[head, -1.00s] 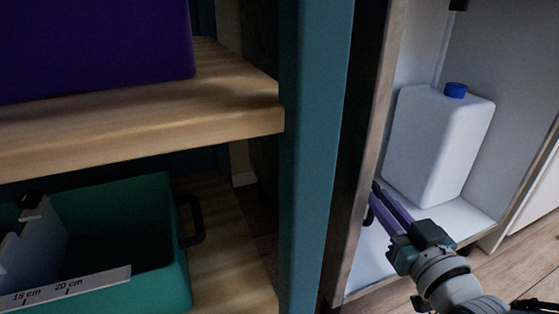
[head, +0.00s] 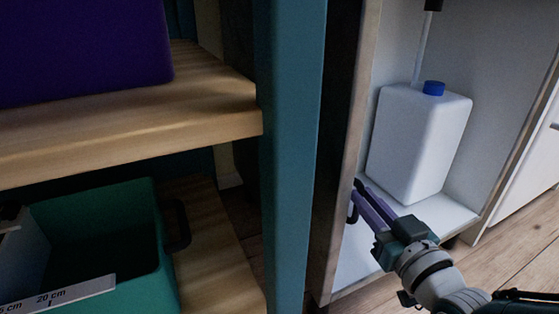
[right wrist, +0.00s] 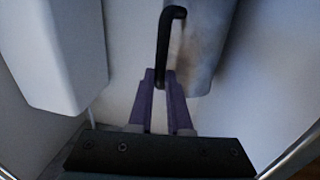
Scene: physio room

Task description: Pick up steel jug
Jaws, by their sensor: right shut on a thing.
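The steel jug (right wrist: 197,50) shows in the right wrist view as a grey metallic body with a black handle (right wrist: 164,35) on its near side. My right gripper (right wrist: 160,76) has its purple fingers shut on the lower part of this handle. In the head view my right gripper (head: 358,186) reaches into the white cabinet, at its left side wall. There only a bit of the black handle (head: 352,212) shows beside the fingers. The jug's body is hidden behind the cabinet's side wall in that view. My left gripper is not in view.
A white canister (head: 418,145) with a blue cap stands in the cabinet, right of the gripper. The cabinet's side wall (head: 346,150) is close on the left. A teal post (head: 292,150), wooden shelves (head: 120,132) and a green crate (head: 162,262) lie further left.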

